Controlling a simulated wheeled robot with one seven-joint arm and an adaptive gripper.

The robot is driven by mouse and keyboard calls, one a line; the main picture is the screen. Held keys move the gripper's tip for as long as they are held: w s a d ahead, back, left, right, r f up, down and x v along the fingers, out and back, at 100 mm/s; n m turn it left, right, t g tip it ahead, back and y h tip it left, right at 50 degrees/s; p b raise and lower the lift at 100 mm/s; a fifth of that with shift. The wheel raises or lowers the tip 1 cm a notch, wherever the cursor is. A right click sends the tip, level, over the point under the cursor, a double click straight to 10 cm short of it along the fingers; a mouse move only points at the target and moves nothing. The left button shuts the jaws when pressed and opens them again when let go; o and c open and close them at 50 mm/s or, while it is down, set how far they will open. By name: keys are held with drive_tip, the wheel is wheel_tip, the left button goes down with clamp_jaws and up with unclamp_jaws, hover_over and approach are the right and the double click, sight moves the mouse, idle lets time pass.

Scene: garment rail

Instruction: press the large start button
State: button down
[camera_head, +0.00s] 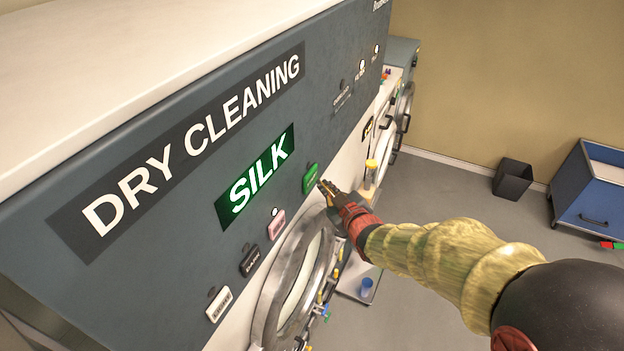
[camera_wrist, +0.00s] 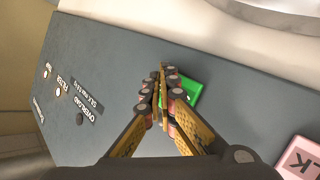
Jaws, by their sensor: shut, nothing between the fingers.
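The large green start button (camera_head: 310,178) is on the dark grey panel of the dry cleaning machine, to the right of the lit green SILK display (camera_head: 256,176). My gripper (camera_head: 323,187) is shut and empty, with its fingertips right by the button's lower right edge. In the wrist view my gripper (camera_wrist: 164,72) has its fingertips over the green button (camera_wrist: 187,90) and hides its left part. I cannot tell whether the fingertips touch it.
A pink button (camera_head: 276,224), a black button (camera_head: 250,260) and a white button (camera_head: 218,304) run down the panel to the lower left. The round door (camera_head: 268,318) is below. A dark bin (camera_head: 512,179) and a blue cabinet (camera_head: 588,207) stand at the right, with clear floor between.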

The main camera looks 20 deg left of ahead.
drive_tip(key=shift+a, duration=0.15)
idle(0.5)
drive_tip(key=shift+a+b, duration=0.3)
drive_tip(key=shift+b, duration=0.3)
